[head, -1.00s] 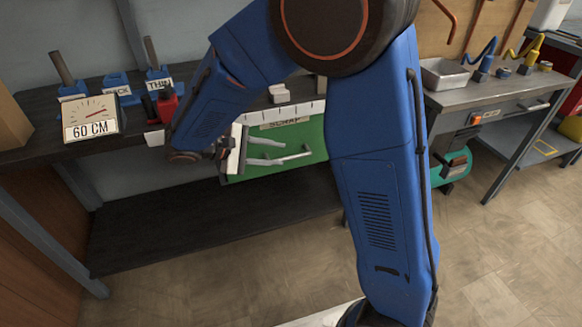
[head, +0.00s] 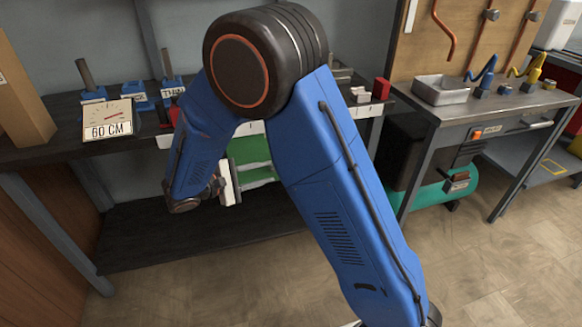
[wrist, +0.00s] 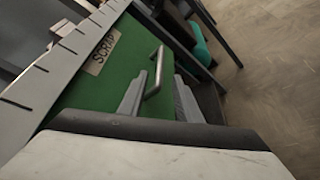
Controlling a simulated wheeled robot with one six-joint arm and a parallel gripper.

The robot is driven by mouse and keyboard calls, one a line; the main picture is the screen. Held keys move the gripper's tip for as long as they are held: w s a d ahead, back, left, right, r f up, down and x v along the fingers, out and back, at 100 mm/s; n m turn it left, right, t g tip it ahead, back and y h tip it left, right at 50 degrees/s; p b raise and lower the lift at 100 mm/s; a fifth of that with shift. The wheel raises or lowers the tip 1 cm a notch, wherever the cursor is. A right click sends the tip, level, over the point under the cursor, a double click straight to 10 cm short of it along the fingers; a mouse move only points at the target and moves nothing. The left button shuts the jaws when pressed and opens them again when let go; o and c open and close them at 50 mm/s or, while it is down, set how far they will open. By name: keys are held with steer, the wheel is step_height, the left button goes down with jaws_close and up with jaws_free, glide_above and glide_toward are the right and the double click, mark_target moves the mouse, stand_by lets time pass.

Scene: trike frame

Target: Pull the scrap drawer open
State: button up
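The scrap drawer has a green front (wrist: 95,75) with a "SCRAP" label (wrist: 104,52) and a metal bar handle (wrist: 155,72). In the head view part of its green front (head: 249,148) shows below the bench top, and my arm hides the rest, including the label. My gripper (wrist: 158,98) is open in the wrist view, its two grey fingers on either side of the handle. The handle appears between the fingers, with gaps showing; I cannot tell how deep it sits. In the head view my gripper (head: 260,172) is in front of the green front.
The dark bench (head: 60,150) carries a "60 CM" gauge (head: 108,120), blue tool holders and small blocks. A lower shelf (head: 190,236) runs beneath it. At right, a second table (head: 480,105) holds a metal tray (head: 440,90), with a teal tank (head: 430,195) below. Open floor lies in front.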

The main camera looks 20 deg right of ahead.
steer(key=x, duration=1.1)
steer(key=shift+c, duration=0.3)
jaws_close()
